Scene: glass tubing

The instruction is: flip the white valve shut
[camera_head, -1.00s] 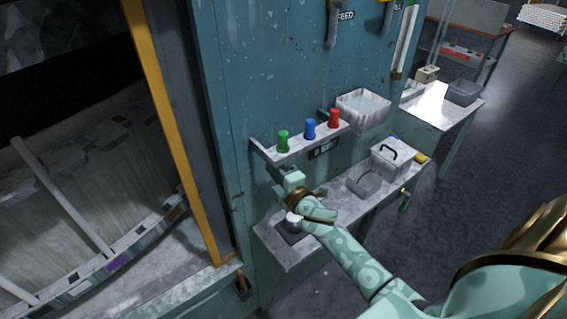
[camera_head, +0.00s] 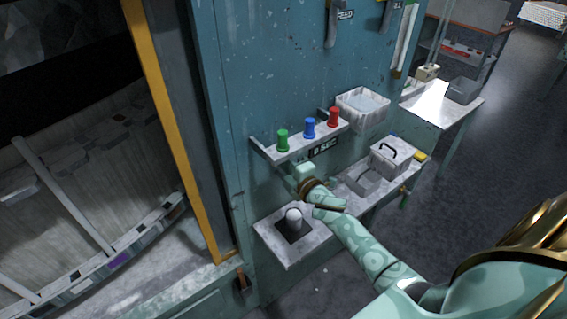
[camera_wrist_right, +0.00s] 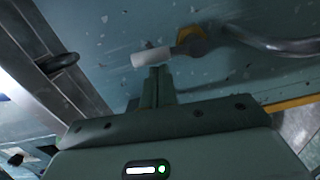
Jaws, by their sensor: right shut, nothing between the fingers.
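A white handle (camera_wrist_right: 150,57) sticks out sideways from a yellow fitting on a grey pipe in the right wrist view; it looks like the white valve. My right gripper (camera_wrist_right: 157,72) is shut and empty, its fingertips just below the handle; I cannot tell whether they touch. In the head view my right gripper (camera_head: 304,172) is near the teal wall, below the shelf of coloured knobs. The arm and hand hide the valve there. My left gripper is not in view.
A white-topped knob (camera_head: 294,216) stands on a dark plate on the lower ledge (camera_head: 273,240).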

